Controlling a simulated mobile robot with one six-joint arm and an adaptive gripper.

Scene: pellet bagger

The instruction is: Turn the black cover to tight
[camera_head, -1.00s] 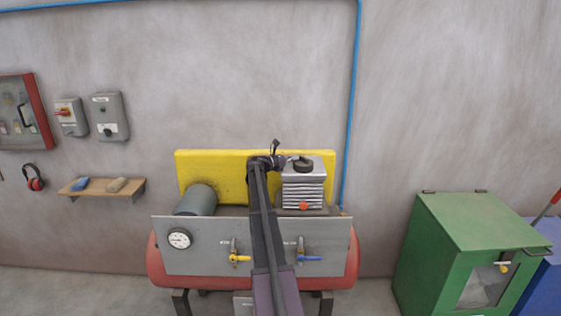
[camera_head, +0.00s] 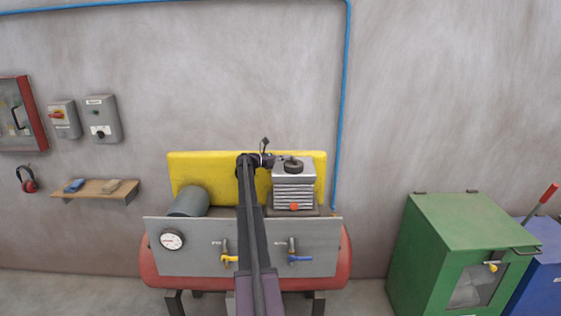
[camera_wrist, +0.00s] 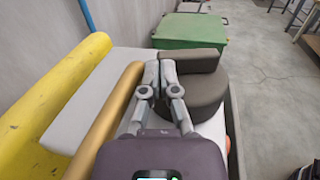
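The black cover (camera_head: 293,166) sits on top of the grey finned compressor head (camera_head: 294,189). In the wrist view the cover (camera_wrist: 205,94) is a dark round body with a raised bar across its top. My gripper (camera_head: 275,161) is just left of the cover in the head view. In the wrist view its two grey fingertips (camera_wrist: 160,68) are together with only a thin gap, beside the near end of the bar. Nothing shows between them. I cannot tell whether they touch the cover.
A yellow guard (camera_head: 205,168) stands behind the compressor, with a grey motor (camera_head: 189,201) at left. A gold pipe (camera_wrist: 112,115) runs close left of my fingers. A grey panel (camera_head: 190,260) with a gauge and two valve handles is in front. A green cabinet (camera_head: 450,225) stands right.

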